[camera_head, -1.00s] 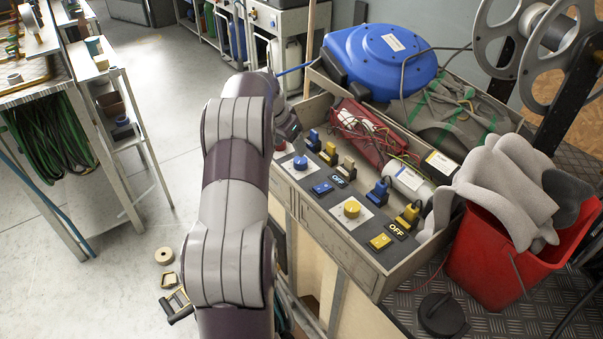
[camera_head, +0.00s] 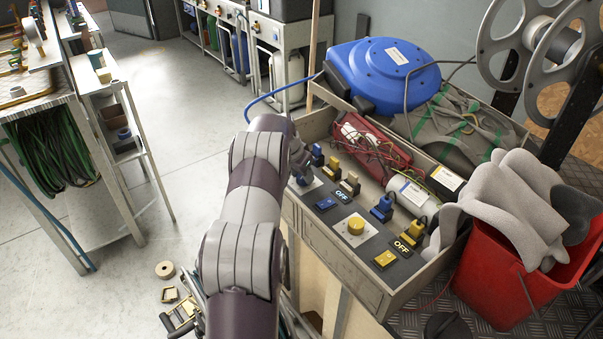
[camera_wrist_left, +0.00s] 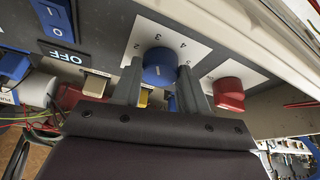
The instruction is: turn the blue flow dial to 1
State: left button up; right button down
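The blue flow dial (camera_wrist_left: 160,68) sits on a white scale plate (camera_wrist_left: 178,30) in the left wrist view. Several numbers show around it, 3 and 4 among them; I cannot tell which one it points to. My left gripper (camera_wrist_left: 161,72) has one finger on each side of the dial, with its fingers apart. Whether they touch the dial is unclear. My right gripper is not in view.
A yellow dial (camera_head: 356,226), blue switch (camera_head: 326,204) and yellow switch (camera_head: 385,259) share the panel. A red dial (camera_wrist_left: 228,93) is close beside the right finger in the wrist view. A red bucket (camera_head: 500,285) stands at right.

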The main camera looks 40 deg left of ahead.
pick_arm(q)
jog(key=shift+c, duration=1.1)
